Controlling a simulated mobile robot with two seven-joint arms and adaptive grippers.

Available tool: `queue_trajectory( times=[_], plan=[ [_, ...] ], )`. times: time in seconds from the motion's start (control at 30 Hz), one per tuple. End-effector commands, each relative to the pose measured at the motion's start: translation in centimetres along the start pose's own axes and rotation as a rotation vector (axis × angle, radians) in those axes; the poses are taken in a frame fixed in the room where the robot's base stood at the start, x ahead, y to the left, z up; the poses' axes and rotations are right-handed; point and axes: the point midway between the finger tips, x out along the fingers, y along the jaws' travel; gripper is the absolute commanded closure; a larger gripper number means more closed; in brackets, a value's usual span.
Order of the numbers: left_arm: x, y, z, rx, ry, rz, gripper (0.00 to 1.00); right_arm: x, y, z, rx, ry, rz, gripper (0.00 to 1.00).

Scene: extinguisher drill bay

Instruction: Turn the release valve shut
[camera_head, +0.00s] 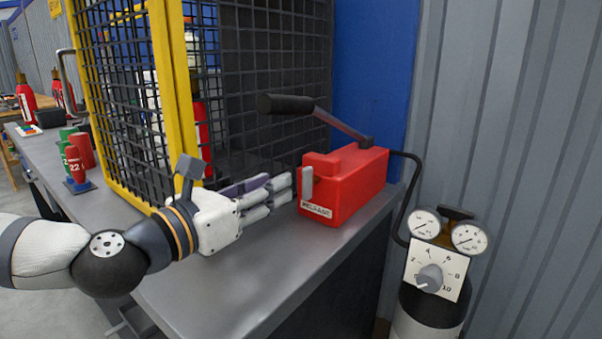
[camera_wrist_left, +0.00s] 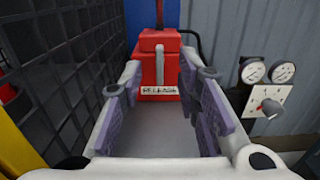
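The red hand pump (camera_head: 345,180) stands on the grey bench, with a white plate reading "RELEASE" (camera_head: 316,209) low on its front. The release valve's grey lever (camera_head: 307,183) stands upright on that front face, above the plate. It also shows in the left wrist view (camera_wrist_left: 160,65), framed between my fingers. My left gripper (camera_head: 290,188) is open and empty, pointing at the lever from the left. Its fingertips are close to the lever; I cannot tell whether they touch it. My right gripper is not in view.
A yellow-framed black mesh cage (camera_head: 170,90) rises close behind my left arm. The pump's black-gripped handle (camera_head: 287,104) reaches out above my gripper. A dial unit with two gauges (camera_head: 437,270) stands to the right, beside a black hose. The bench front (camera_head: 235,285) is clear.

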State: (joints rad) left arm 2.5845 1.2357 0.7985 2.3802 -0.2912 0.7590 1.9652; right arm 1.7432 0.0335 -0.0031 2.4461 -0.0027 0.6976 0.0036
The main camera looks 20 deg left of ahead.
Motion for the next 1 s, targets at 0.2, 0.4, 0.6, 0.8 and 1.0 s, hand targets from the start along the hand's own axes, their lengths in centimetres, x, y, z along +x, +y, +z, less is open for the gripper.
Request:
queue_trajectory(
  times=[0.2, 0.4, 0.6, 0.8, 1.0],
  plan=[
    [5.7, 0.0, -0.4, 0.004, 0.006, 0.0, 0.7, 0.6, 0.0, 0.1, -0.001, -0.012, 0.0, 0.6],
    [8.6, 0.0, -0.2, 0.003, 0.003, 0.001, 0.7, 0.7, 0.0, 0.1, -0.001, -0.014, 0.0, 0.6],
    [9.1, 0.0, -0.2, 0.001, 0.004, 0.001, 0.7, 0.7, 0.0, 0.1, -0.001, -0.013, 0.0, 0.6],
    [9.0, 0.0, -0.2, 0.001, 0.004, 0.001, 0.9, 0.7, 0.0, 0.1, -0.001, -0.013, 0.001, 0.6],
    [9.0, 0.0, -0.2, 0.002, 0.004, 0.001, 1.0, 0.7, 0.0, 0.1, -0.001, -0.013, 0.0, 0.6]
  ],
)
